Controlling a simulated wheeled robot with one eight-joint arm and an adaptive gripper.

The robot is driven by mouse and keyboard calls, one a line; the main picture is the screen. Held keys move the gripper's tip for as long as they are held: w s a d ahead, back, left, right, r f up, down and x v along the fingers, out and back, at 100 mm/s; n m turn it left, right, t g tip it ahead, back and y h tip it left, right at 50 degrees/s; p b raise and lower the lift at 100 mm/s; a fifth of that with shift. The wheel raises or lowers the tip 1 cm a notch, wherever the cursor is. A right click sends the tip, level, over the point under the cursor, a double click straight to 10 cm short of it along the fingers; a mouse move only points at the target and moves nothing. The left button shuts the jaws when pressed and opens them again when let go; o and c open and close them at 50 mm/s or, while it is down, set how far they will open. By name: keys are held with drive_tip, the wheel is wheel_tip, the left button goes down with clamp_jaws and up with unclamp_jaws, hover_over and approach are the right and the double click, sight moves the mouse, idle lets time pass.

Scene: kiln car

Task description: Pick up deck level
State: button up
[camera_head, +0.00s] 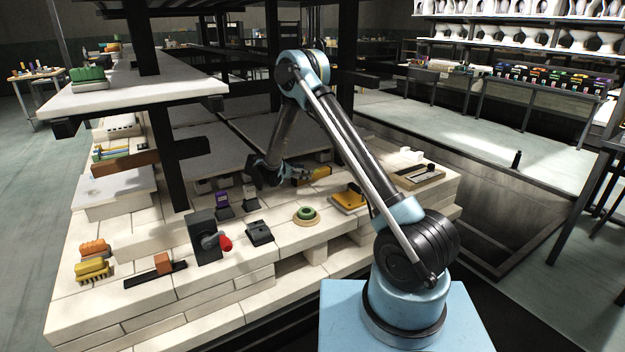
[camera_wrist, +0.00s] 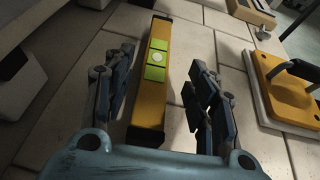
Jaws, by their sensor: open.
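The deck level is a yellow-orange bar with green vial windows and dark ends; it lies on the pale brick deck in the wrist view (camera_wrist: 150,105). In the head view the level (camera_head: 312,175) shows beside my gripper (camera_head: 285,172), partly hidden by it. In the wrist view my gripper (camera_wrist: 165,105) is open, with one finger on each side of the level's near part. The fingers appear apart from it. I cannot tell how far above the deck the fingertips are.
A yellow float with a dark handle (camera_wrist: 292,82) lies right of the level. A green-topped round piece (camera_head: 306,213), a black block (camera_head: 259,233) and a vise with a red knob (camera_head: 205,238) stand nearer. A dark post (camera_head: 180,170) and a shelf slab (camera_head: 135,92) rise at left.

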sight(318, 173)
drive_tip(key=shift+x, duration=3.2)
drive_tip(key=shift+w+a+f, duration=0.15)
drive_tip(key=shift+a, duration=0.1)
clamp_jaws()
